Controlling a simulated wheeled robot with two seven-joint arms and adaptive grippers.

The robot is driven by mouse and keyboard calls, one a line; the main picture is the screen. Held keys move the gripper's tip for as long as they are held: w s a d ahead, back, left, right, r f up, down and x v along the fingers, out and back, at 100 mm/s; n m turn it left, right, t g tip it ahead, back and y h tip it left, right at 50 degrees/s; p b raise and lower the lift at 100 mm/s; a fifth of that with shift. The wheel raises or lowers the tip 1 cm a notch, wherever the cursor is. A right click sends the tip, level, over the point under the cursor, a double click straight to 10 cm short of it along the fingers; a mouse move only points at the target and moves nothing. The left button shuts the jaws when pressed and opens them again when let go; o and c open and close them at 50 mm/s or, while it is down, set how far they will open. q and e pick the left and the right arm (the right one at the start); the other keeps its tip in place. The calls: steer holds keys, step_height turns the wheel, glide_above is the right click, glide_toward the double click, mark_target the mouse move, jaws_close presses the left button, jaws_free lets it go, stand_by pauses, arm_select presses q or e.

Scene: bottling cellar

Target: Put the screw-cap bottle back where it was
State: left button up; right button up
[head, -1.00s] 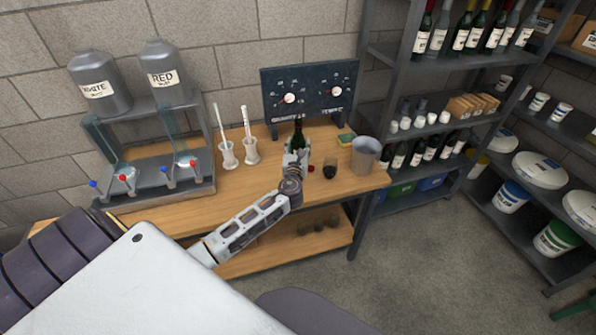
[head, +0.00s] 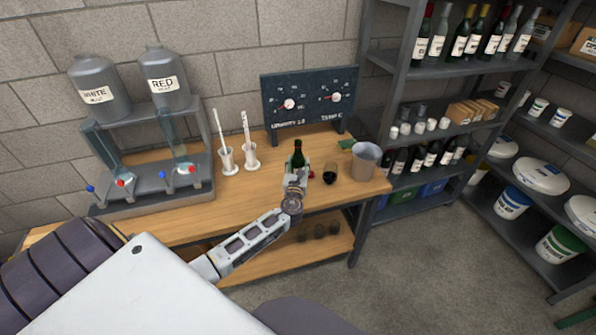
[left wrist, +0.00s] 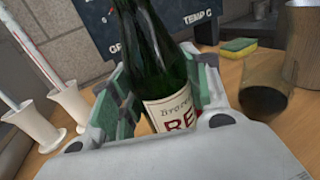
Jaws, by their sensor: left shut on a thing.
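The screw-cap bottle (head: 298,156) is dark green with a pale label that shows red letters. My left gripper (head: 296,176) is shut on it over the wooden bench, in front of the gauge board. In the left wrist view the bottle (left wrist: 160,75) stands between the two green-padded fingers (left wrist: 158,100), slightly tilted in the picture. Its base is hidden by the gripper, so I cannot tell whether it touches the bench. My right gripper does not show.
A dark glass (head: 330,172) stands just right of the bottle, with a metal bucket (head: 365,160) beyond it. Two white cylinder stands (head: 250,158) are to the left. The gauge board (head: 310,100) rises behind. The bench front (head: 240,202) has free room.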

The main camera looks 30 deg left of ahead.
arm_select(q)
steer(key=shift+f, duration=1.35)
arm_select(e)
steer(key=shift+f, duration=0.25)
arm_select(q)
steer(key=shift+f+b, duration=0.1)
steer(key=shift+b, duration=0.2)
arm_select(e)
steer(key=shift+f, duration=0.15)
arm_select(q)
steer(key=o, duration=1.3)
steer(key=shift+s, duration=0.1)
steer(key=shift+v, duration=1.35)
steer(key=v, duration=0.7)
steer(key=shift+s+d, duration=0.3)
steer(key=shift+s, duration=0.25)
steer(key=shift+s+d, duration=0.2)
steer(key=shift+s, duration=0.2)
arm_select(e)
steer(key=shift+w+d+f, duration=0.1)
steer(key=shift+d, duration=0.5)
